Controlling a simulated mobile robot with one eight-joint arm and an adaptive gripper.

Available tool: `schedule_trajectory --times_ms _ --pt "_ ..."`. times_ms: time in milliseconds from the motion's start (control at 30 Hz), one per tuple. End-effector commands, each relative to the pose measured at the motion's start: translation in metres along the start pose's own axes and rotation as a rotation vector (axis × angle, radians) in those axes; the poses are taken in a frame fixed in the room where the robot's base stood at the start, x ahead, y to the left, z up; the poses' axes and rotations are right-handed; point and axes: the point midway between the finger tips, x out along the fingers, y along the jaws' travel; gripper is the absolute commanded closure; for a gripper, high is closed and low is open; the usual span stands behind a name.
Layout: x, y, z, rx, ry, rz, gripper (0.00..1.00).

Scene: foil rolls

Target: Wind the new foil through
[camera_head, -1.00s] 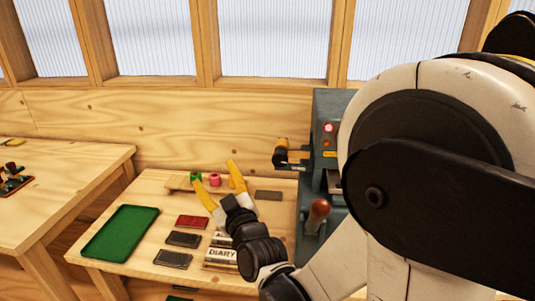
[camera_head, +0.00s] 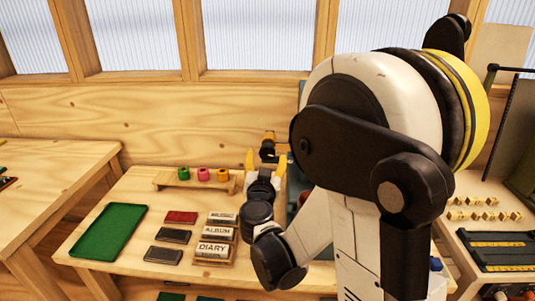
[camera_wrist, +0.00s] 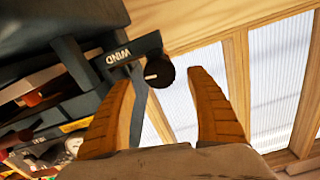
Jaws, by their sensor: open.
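The grey foil machine shows in the wrist view with a bracket marked WIND (camera_wrist: 118,55) and a dark round knob (camera_wrist: 160,72) at its end. My gripper (camera_wrist: 162,78) is open, its yellow fingers on either side of the knob in that picture; I cannot tell whether they touch it. In the head view my gripper (camera_head: 265,163) is in front of the machine, just below an orange roll (camera_head: 269,136). My arm hides most of the machine there. Green (camera_head: 183,174), pink (camera_head: 203,174) and orange (camera_head: 222,174) foil rolls stand on a wooden rack.
A green tray (camera_head: 108,231) lies at the bench's left. Red (camera_head: 181,217) and dark flat blocks lie beside blocks marked ALBUM (camera_head: 220,234) and DIARY (camera_head: 213,250). A right-hand bench holds several small brass pieces (camera_head: 485,216).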

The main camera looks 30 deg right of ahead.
Motion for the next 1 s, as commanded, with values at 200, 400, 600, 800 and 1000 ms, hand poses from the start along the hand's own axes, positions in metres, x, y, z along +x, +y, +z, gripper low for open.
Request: schedule_trajectory --times_ms 200,400,600,800,1000 --pt "0.031 0.001 0.001 0.0 0.0 0.0 0.34" --pt "0.039 0.0 0.0 0.0 0.0 -0.001 0.34" --pt "0.039 0.0 0.0 0.0 0.0 -0.001 0.36" --pt "0.039 0.0 0.0 0.0 0.0 -0.002 0.88" --pt "0.039 0.0 0.0 0.001 0.001 -0.001 0.88"
